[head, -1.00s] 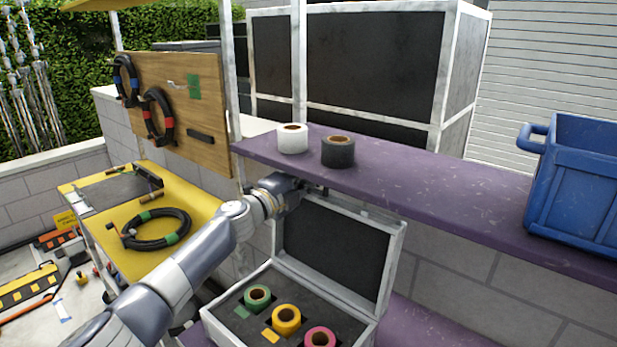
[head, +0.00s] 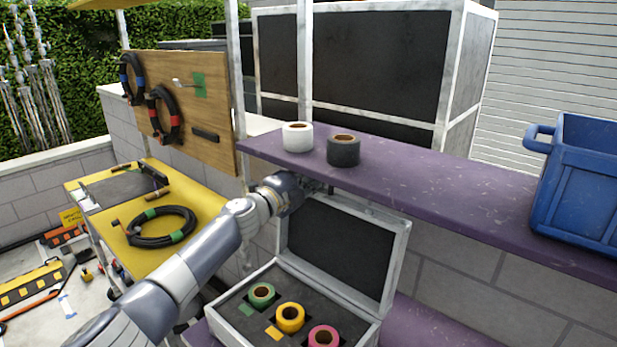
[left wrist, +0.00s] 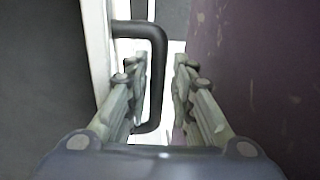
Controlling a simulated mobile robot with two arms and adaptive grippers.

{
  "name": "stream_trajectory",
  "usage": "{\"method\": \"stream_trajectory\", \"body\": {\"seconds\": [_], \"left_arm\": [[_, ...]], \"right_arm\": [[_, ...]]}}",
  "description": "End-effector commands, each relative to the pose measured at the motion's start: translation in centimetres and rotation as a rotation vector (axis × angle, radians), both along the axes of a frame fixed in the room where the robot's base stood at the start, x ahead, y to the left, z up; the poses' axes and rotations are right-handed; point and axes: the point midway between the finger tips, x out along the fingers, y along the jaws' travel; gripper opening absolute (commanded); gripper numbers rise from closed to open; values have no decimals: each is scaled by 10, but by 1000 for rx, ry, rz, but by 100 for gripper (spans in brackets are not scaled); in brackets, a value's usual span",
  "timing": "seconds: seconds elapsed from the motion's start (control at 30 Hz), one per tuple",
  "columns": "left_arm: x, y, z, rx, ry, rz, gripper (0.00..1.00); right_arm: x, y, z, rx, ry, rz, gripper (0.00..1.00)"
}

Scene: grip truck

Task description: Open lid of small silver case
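The small silver case (head: 226,324) stands on a lower purple surface beneath the purple shelf. Its lid (head: 338,255) is raised, showing a dark lining. Green (head: 262,292), yellow (head: 290,317) and pink (head: 323,338) tape rolls sit in the case's dark foam. My left gripper (head: 322,187) is at the lid's top edge, just under the shelf and partly hidden. In the left wrist view, a black handle (left wrist: 157,75) on the lid's pale edge runs between my left gripper's fingers (left wrist: 160,90), with a gap still showing between them. My right gripper is not in view.
The purple shelf (head: 440,190) passes close above the lid and my left gripper. It holds a white tape roll (head: 298,138), a black tape roll (head: 343,151) and a blue crate (head: 580,200). A yellow table (head: 130,255) with a coiled cable (head: 160,227) stands at left.

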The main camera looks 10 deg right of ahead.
Motion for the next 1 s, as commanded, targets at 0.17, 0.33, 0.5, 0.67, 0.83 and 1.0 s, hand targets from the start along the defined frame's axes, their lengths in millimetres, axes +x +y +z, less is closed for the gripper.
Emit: {"method": "stream_trajectory", "body": {"seconds": [0.17, 0.33, 0.5, 0.67, 0.83, 1.0], "left_arm": [[-3, 7, -9, 9, 4, 1, 31], [-10, 16, -10, 9, 4, 1, 31], [-19, 29, -11, 10, 4, 1, 31], [-30, 41, -12, 9, 6, 1, 31], [-42, 58, -13, 8, 6, 0, 31], [-55, 76, -13, 6, 5, 1, 31]], "right_arm": [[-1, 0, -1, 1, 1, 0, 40], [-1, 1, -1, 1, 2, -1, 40], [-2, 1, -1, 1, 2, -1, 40], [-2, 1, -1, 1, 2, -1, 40], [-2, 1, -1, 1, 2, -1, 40], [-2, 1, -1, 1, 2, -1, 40]]}}
